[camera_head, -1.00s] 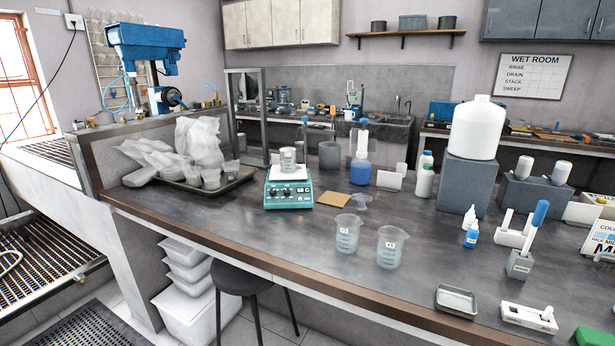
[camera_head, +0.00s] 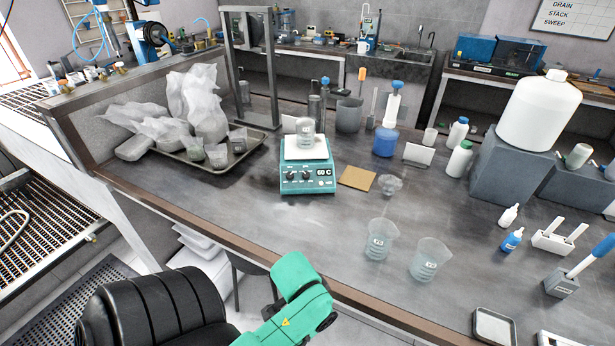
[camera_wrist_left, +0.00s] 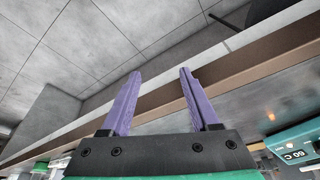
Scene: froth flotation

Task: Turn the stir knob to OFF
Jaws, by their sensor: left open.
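The teal hot plate stirrer (camera_head: 308,187) stands on the bench and shows "60 C" on its front. Two dark knobs (camera_head: 299,175) sit left of the display; their labels and pointer settings are too small to read. A glass beaker (camera_head: 305,133) stands on its white top plate. My green and black left arm reaches in at the bottom of the head view, in front of the bench edge; its fingers are not clear there. In the left wrist view my left gripper (camera_wrist_left: 157,98) is open and empty, with purple fingers apart. The stirrer (camera_wrist_left: 296,148) shows at that view's right edge.
A tray (camera_head: 215,165) with bagged items and small cups stands left of the stirrer. A brown square pad (camera_head: 357,178) lies to its right. Two beakers (camera_head: 377,240) stand nearer the front. The bench edge (camera_head: 230,230) lies between my arm and the stirrer.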

